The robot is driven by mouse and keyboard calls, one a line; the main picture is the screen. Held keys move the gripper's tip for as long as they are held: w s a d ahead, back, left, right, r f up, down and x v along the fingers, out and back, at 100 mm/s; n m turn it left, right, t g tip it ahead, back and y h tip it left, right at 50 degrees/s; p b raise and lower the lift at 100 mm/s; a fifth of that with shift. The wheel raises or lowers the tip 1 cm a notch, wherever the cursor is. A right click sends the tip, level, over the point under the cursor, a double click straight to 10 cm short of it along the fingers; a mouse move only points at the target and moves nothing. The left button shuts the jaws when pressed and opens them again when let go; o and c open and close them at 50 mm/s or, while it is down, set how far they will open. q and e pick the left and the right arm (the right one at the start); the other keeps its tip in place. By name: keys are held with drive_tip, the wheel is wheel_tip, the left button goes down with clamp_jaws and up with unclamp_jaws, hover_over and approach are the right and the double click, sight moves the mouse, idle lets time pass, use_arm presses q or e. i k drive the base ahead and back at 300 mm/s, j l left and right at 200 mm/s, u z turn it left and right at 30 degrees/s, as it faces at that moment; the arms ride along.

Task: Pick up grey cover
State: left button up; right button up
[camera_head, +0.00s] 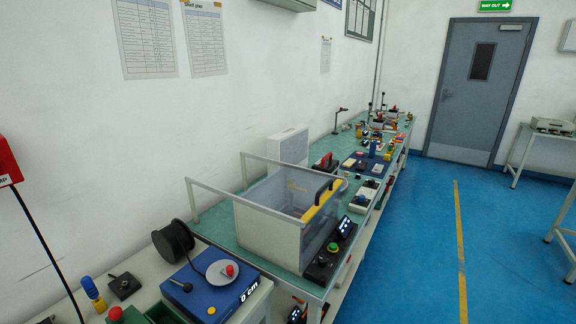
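A box-like enclosure with a pale grey front panel (266,236) and clear, see-through sides stands on the green-topped bench at the centre. Neither of my grippers is in view.
A black control box (329,259) with a green button sits right of the enclosure. A blue device (211,285) with a black spool (173,241) stands in front. A white box (288,147) and several small items are behind. The blue floor (410,260) at right is clear.

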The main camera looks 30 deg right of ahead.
sight(377, 168)
drive_tip(key=i+l+u, duration=0.1)
drive_tip(key=l, duration=0.3)
drive_tip(key=i+l, duration=0.15)
drive_tip(key=l, duration=0.3)
drive_tip(key=i+l+u, duration=0.15)
drive_tip(key=l, duration=0.7)
drive_tip(key=i+u, duration=0.05)
